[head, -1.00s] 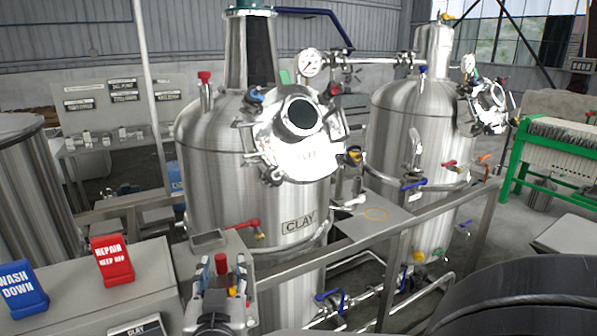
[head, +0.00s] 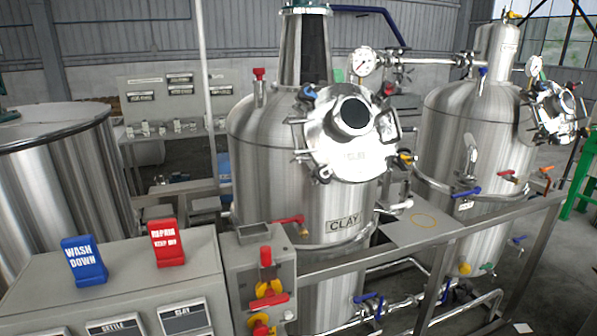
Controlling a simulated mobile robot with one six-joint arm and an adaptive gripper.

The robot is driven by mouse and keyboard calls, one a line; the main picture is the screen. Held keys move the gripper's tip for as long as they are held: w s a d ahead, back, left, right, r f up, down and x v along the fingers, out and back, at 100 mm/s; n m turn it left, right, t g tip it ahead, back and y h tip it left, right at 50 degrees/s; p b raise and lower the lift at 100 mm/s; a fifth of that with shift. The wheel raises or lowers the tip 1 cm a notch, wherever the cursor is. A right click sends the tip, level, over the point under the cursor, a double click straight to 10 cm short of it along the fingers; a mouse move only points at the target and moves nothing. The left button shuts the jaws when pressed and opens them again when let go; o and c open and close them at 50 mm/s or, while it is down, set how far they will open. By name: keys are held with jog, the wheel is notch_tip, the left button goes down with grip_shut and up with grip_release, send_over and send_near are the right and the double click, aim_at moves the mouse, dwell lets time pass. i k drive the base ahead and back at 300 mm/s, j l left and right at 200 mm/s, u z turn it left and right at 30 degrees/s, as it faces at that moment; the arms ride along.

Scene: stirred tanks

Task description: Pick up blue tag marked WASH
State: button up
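The blue tag (head: 84,261) stands on top of a grey panel box at the lower left of the head view. Its white lettering reads WASH DOWN. It leans back slightly and nothing covers its front. A red tag (head: 167,242) reading REPAIR KEEP OFF stands to its right, with a clear gap between them. My gripper is not in view.
The grey box (head: 120,268) carries label plates marked SETTLE and CLAY. Right of it is a small box with a red handle and yellow knobs (head: 268,289). The CLAY tank (head: 270,170) and a metal railing stand behind.

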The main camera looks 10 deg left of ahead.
aim_at(83, 256)
jog(key=u, duration=2)
